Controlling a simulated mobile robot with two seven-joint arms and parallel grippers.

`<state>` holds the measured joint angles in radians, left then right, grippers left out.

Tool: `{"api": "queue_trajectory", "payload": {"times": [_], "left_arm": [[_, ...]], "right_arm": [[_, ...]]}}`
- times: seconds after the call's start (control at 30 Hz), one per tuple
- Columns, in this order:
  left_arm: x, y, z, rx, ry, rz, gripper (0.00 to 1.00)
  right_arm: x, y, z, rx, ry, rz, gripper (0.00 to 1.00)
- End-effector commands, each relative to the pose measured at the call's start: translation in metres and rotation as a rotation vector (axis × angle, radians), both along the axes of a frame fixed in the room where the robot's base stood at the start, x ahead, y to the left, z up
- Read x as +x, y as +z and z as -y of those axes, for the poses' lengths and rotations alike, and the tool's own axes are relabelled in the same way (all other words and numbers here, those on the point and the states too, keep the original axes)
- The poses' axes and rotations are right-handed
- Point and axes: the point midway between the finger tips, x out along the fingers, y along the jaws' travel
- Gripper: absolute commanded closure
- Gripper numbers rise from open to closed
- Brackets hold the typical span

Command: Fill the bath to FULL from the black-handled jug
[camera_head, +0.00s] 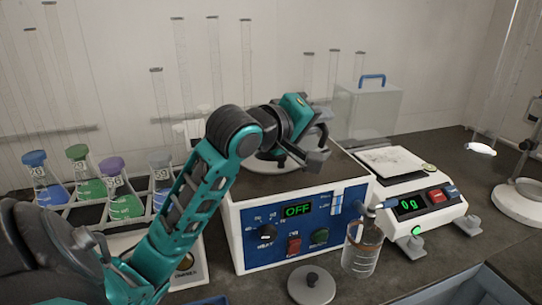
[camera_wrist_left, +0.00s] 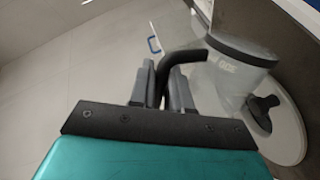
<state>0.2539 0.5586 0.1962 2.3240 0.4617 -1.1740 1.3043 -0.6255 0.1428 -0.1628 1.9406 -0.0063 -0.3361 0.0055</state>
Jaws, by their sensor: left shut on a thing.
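The bath (camera_head: 290,225) is a white box with a blue front panel; its display reads OFF and a pale narrow strip (camera_head: 337,201) sits at the panel's right. My left gripper (camera_head: 314,150) is above the bath's top. In the left wrist view, my left gripper (camera_wrist_left: 163,82) is shut on the black handle (camera_wrist_left: 184,57) of a clear jug (camera_wrist_left: 238,62) with markings. The jug is mostly hidden behind the gripper in the head view. I cannot tell its tilt, its contents or the water level in the bath. My right gripper is not in view.
A grey knobbed lid (camera_head: 311,286) lies on the counter before the bath. A glass beaker (camera_head: 362,252) stands at its front right corner. A balance (camera_head: 412,200) reading 0 g is at right. Flasks of coloured liquid (camera_head: 122,198) stand in a rack at left, with tall cylinders behind.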

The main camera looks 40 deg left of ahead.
Motion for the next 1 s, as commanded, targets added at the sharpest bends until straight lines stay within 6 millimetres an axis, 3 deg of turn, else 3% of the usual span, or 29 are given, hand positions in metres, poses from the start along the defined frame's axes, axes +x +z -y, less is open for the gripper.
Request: {"api": "queue_trajectory", "payload": {"times": [0.4,0.6,1.0], "left_arm": [[0.000,0.001,-0.001,-0.009,0.001,0.001,1.00],[-0.003,-0.006,0.024,0.388,-0.002,0.046,1.00],[-0.005,-0.011,0.040,0.545,-0.002,0.068,1.00]], "right_arm": [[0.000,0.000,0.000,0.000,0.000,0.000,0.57],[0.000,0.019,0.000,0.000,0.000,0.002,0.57],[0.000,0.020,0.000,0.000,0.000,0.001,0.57]]}}
